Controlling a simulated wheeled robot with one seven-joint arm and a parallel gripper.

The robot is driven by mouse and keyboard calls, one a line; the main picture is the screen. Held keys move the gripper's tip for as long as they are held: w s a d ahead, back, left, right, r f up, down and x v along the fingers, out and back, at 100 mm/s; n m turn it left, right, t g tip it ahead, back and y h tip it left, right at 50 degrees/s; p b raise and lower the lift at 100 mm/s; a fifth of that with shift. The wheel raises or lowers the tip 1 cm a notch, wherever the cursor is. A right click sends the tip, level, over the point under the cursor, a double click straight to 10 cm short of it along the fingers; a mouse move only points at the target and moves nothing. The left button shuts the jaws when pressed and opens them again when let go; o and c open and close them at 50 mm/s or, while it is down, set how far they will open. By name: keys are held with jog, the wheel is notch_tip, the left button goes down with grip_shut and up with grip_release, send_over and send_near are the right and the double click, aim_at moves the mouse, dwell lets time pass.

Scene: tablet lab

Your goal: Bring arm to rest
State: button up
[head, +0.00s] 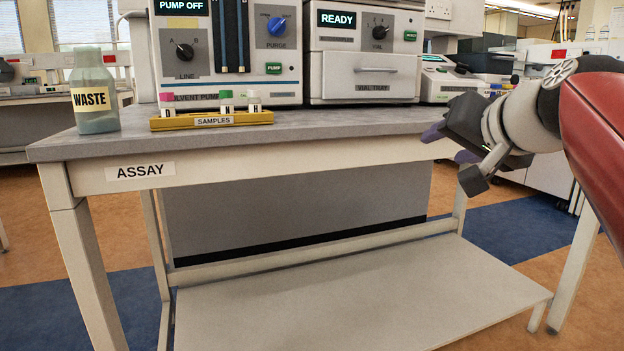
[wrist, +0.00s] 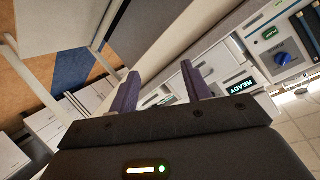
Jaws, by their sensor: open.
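My gripper (wrist: 160,92) is open in the wrist view, its two purple fingers apart with no object held between them. In the head view my gripper (head: 445,142) is at the right, in front of the right part of the assay bench (head: 300,149). My arm comes in from the right edge of that view. The fingertips are partly hidden by the gripper body there, so their exact distance from the bench edge is hard to tell.
On the bench stand a waste bottle (head: 95,100), a yellow samples rack (head: 212,121) with several vials, a solvent pump (head: 220,60) and a vial tray machine (head: 362,75). A low shelf (head: 350,290) spans beneath. The bench top's right front is clear.

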jog(key=s+a+f+n+g+h, duration=0.1)
jog(key=s+a+f+n+g, duration=0.15)
jog(key=s+f, duration=0.6)
jog(key=s+a+f+n+g+h, duration=0.1)
jog(key=s+f+g, duration=0.25)
jog(key=f, duration=1.05)
jog(key=s+a+f+n+g, duration=0.1)
jog(key=s+a+f+g, duration=0.1)
jog(key=s+f, duration=0.7)
notch_tip(320, 180, up, 11)
jog(key=w+p, duration=0.2)
jog(key=p, duration=1)
jog(key=shift+d+f+p, duration=0.15)
jog(key=shift+d+p, duration=0.05)
jog(key=shift+p, duration=0.15)
